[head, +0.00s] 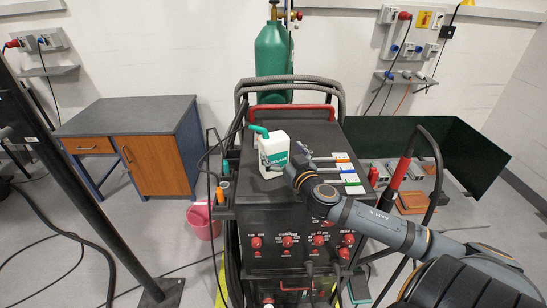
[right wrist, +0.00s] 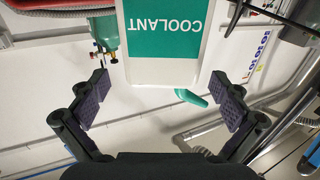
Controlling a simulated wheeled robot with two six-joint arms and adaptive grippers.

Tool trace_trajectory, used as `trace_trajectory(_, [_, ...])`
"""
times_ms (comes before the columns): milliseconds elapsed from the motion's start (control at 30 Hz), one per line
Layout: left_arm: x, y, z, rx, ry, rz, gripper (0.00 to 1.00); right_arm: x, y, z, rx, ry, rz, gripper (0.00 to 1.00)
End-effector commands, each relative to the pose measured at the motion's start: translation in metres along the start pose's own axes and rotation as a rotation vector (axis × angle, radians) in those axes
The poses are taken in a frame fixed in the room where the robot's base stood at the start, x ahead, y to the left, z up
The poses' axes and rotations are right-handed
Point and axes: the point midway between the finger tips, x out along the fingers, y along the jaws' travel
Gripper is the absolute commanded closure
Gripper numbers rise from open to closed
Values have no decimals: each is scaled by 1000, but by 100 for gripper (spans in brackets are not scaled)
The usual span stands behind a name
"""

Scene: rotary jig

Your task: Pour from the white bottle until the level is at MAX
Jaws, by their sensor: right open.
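The white bottle (head: 273,149) has a green label and a bent green spout and stands upright on the black machine's top. In the right wrist view the bottle (right wrist: 195,72) appears upside down, with a green "COOLANT" label and its green spout (right wrist: 190,97) at the lower end. My right gripper (head: 286,166) is at the bottle's right front side. In the right wrist view its two fingers (right wrist: 160,88) are spread wide, with the bottle in the gap between them and no finger visibly touching it. My left gripper is not seen. No MAX mark or liquid level can be made out.
The black machine (head: 290,212) has red knobs and a red top handle. Bars with coloured labels (head: 343,167) lie right of the bottle. Hoses and a green gas cylinder (head: 272,52) stand behind. A pink bucket (head: 203,221) and a cabinet (head: 155,163) are at left.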

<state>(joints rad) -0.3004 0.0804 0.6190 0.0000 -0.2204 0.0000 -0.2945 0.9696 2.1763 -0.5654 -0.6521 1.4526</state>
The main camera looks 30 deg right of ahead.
Motion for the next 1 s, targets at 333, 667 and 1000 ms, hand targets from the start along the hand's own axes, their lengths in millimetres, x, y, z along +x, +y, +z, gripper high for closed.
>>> trace_trajectory(333, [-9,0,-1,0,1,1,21,42,-3,-4,9,1,1,0])
trace_trajectory(667, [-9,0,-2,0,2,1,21,47,-4,-1,2,1,-2,3])
trace_trajectory(1000, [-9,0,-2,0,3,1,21,47,-3,-1,2,0,-1,49])
